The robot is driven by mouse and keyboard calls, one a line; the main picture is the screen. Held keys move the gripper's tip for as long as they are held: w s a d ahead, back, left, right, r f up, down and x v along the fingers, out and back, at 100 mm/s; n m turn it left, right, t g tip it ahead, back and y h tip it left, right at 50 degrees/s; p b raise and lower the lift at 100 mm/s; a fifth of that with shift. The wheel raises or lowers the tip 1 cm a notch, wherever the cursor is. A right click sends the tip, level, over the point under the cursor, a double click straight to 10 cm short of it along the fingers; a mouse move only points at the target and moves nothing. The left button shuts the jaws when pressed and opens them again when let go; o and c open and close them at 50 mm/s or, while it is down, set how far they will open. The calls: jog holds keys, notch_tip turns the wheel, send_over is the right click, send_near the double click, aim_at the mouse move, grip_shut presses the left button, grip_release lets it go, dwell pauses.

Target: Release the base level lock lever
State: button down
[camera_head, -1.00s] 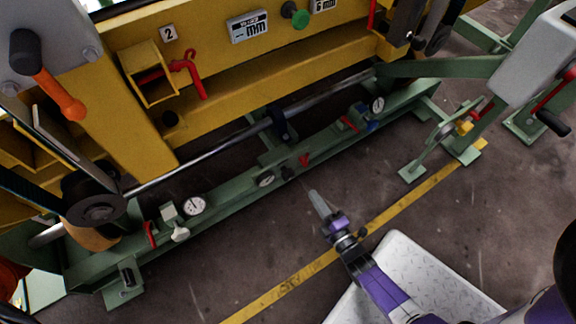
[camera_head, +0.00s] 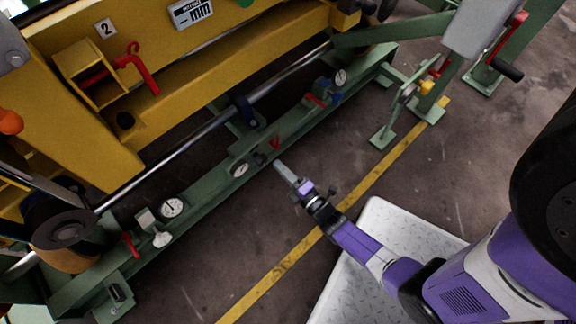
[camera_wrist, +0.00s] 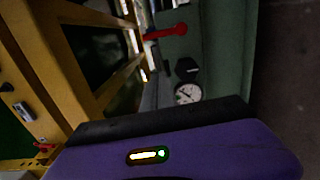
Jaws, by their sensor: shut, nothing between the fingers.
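Several small red levers sit along the green base rail (camera_head: 205,190). The one nearest my gripper is a red lever (camera_head: 276,143) at mid-rail, beside a small black knob (camera_head: 260,158) and a round dial (camera_head: 240,170). In the wrist view this red lever (camera_wrist: 166,32) points sideways, with the dial (camera_wrist: 188,94) closer to the camera. My gripper (camera_head: 281,167) is shut and empty, its tip at the rail's front edge just below the lever. I see a small gap; whether it touches the rail is unclear. I cannot tell which lever is the named one.
Another red lever (camera_head: 130,244) with a dial (camera_head: 172,207) is at the rail's left; a further one (camera_head: 315,100) is at its right. A yellow frame (camera_head: 210,95) and steel bar stand behind. Floor in front is clear, up to a white plate (camera_head: 345,270).

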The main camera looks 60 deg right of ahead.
jog(key=w+d+b, duration=0.2)
jog(key=w+d, duration=0.2)
jog(key=d, duration=0.1)
jog(key=shift+d, duration=0.3)
jog(key=shift+w, duration=0.1)
